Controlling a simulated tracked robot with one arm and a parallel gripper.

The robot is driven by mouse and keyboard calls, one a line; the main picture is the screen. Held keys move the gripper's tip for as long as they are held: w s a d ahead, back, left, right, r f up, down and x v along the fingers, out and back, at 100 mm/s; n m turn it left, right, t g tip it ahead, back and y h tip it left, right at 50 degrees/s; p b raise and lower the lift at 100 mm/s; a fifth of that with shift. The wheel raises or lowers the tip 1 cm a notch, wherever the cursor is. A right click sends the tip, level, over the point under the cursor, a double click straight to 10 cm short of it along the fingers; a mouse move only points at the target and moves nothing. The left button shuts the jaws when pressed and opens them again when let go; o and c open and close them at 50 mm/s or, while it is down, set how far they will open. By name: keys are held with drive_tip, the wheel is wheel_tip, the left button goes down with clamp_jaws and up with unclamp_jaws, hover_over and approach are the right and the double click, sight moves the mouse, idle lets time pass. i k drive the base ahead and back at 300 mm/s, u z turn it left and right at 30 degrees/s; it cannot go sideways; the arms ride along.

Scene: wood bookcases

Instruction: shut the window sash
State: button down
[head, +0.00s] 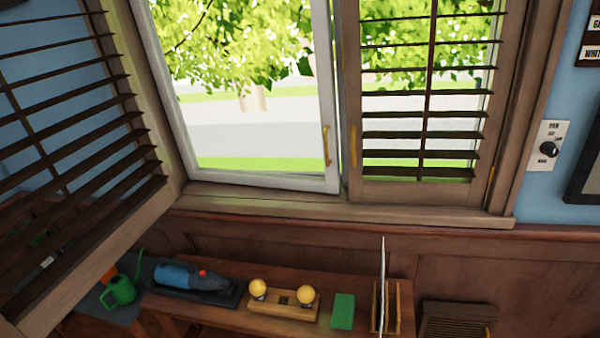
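The window sash (265,181) is a white-framed pane in the left half of the window. A brass handle (326,146) is on its right stile. The sash's lower right corner overlaps the wooden sill (420,210), and its right edge runs slightly askew to the frame beside it. It looks a little ajar, but the size of any gap is hard to tell. My gripper is not in view.
A louvred shutter (150,205) is swung into the room at left. Another shutter (400,192) covers the window's right half. Below, a bench (225,311) holds a green watering can (121,290), a blue tool (180,276), a yellow-knobbed block (283,304) and a green block (342,311).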

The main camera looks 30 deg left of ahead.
sight(321, 24)
drive_tip(key=z, duration=0.05)
drive_tip(key=k, duration=0.4)
drive_tip(key=u, duration=0.75)
drive_tip(key=i, duration=1.95)
drive_tip(key=z, duration=0.7)
